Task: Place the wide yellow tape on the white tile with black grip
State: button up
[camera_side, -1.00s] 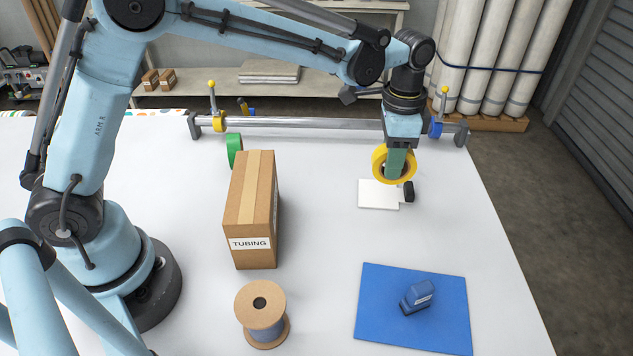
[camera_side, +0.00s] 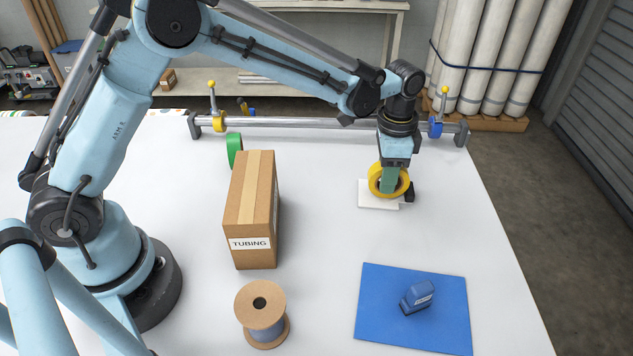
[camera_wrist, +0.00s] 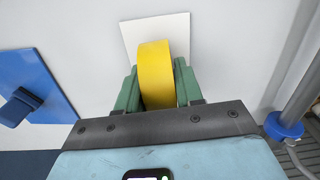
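The wide yellow tape (camera_side: 375,183) is an upright ring held in my gripper (camera_side: 389,186). In the wrist view the tape (camera_wrist: 155,72) sits between the two green fingers of my gripper (camera_wrist: 157,88), which are closed on its sides. The white tile (camera_side: 369,199) lies on the table under the tape, and it also shows in the wrist view (camera_wrist: 178,27). Its black grip (camera_side: 409,191) is at the right, partly behind my gripper. The tape's lower edge is at or just above the tile; I cannot tell whether they touch.
A tall cardboard box (camera_side: 252,212) marked TUBING stands left of the tile, with a green roll (camera_side: 234,150) behind it. A spool (camera_side: 260,304) stands in front. A blue mat (camera_side: 381,317) bears a blue stamp-like object (camera_side: 416,298). A metal roller (camera_side: 320,122) spans the back.

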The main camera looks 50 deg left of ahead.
jog(key=o, duration=0.3)
jog(key=shift+o, duration=0.2)
notch_tip(320, 180, up, 12)
jog(key=shift+r, duration=0.2)
jog(key=s+a+r+n+t, duration=0.4)
jog(key=s+a+n, duration=0.1)
jog(key=s+a, duration=0.35)
jog(key=s+a+f+n+t, duration=0.1)
jog(key=s, duration=0.2)
jog(key=s+a+f+n+t, duration=0.1)
jog(key=s+f, duration=0.1)
jog(key=s, duration=0.1)
jog(key=s+a+f+n, duration=0.1)
jog(key=s+a, duration=0.1)
jog(key=shift+s+f+n+t, duration=0.3)
jog(key=shift+s+f+t, duration=0.1)
jog(key=shift+s+a+f, duration=0.1)
jog(key=shift+s+f, duration=0.2)
